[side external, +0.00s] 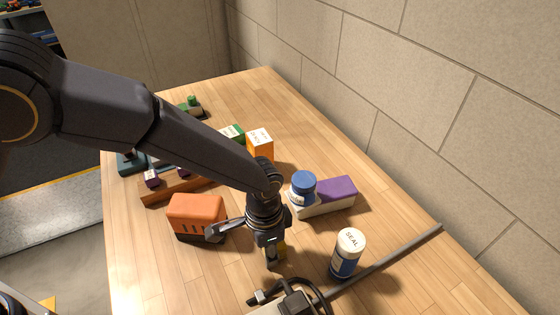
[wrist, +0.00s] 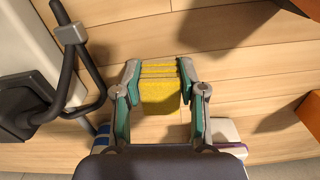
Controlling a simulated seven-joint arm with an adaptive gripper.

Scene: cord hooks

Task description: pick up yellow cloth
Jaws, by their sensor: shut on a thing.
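The yellow cloth (wrist: 160,95) is a small folded block with ridged layers, seen between my fingers in the wrist view. My gripper (wrist: 158,72) is shut on it, with a finger pressed to each side. In the side external view my gripper (side external: 272,262) points down over the wooden table, and only a small part of the yellow cloth (side external: 281,250) shows beside the fingers. I cannot tell whether the cloth touches the table.
A white board with a dark hook (side external: 290,296) stands close in front. A SEAL can (side external: 347,254) is to the right, and an orange block (side external: 196,216) to the left. A blue-lidded jar (side external: 302,188) and purple block (side external: 336,189) lie behind. A grey strip (side external: 390,262) edges the right.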

